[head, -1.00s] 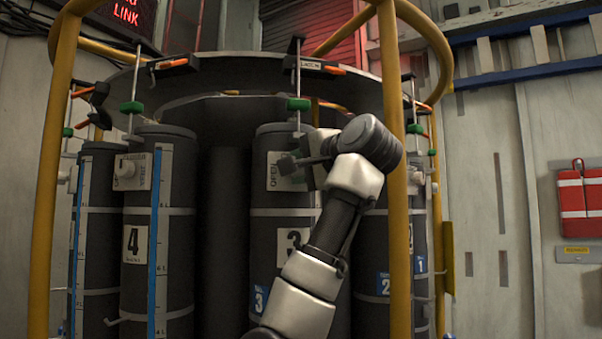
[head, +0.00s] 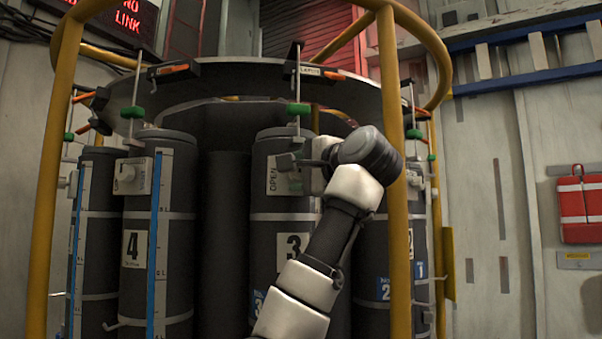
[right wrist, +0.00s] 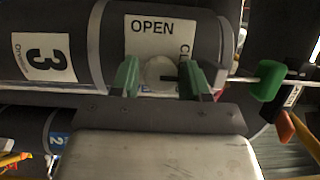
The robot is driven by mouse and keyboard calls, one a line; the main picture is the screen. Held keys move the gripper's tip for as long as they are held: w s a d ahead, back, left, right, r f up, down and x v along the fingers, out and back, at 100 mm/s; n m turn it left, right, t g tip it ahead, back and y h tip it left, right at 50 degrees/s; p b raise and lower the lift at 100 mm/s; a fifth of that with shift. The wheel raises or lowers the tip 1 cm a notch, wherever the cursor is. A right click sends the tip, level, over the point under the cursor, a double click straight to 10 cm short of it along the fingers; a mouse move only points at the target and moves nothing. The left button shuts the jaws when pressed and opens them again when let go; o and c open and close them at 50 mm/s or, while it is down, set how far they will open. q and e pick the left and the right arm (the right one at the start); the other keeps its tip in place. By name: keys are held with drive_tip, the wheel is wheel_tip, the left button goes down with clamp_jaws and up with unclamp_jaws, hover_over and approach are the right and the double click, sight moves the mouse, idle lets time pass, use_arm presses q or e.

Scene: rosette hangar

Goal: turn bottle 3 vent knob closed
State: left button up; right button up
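Bottle 3 (head: 268,235) is a dark upright cylinder with a white "3" label, at the middle of the head view. Near its top is a pale plate (head: 272,182) marked OPEN, partly hidden by my right gripper (head: 294,162). In the right wrist view the bottle lies sideways, and its plate (right wrist: 150,27) reads OPEN and a partly covered "CL". The round cream vent knob (right wrist: 158,71) with a dark mark shows between the green-tipped fingers of my right gripper (right wrist: 164,76). Gaps show on both sides of the knob, so the gripper looks open. My left gripper is out of view.
Bottle 4 (head: 135,280) stands to the left with its own knob (head: 126,174). Yellow frame posts (head: 396,210) stand close to my right arm. A thin rod with a green piece (head: 298,109) hangs above bottle 3, close to the right gripper.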

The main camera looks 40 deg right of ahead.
drive_tip(key=shift+o, duration=1.1)
drive_tip(key=s+a+b, duration=0.1)
drive_tip(key=s+b, duration=0.2)
drive_tip(key=s, duration=0.8)
drive_tip(key=shift+w+a, duration=0.1)
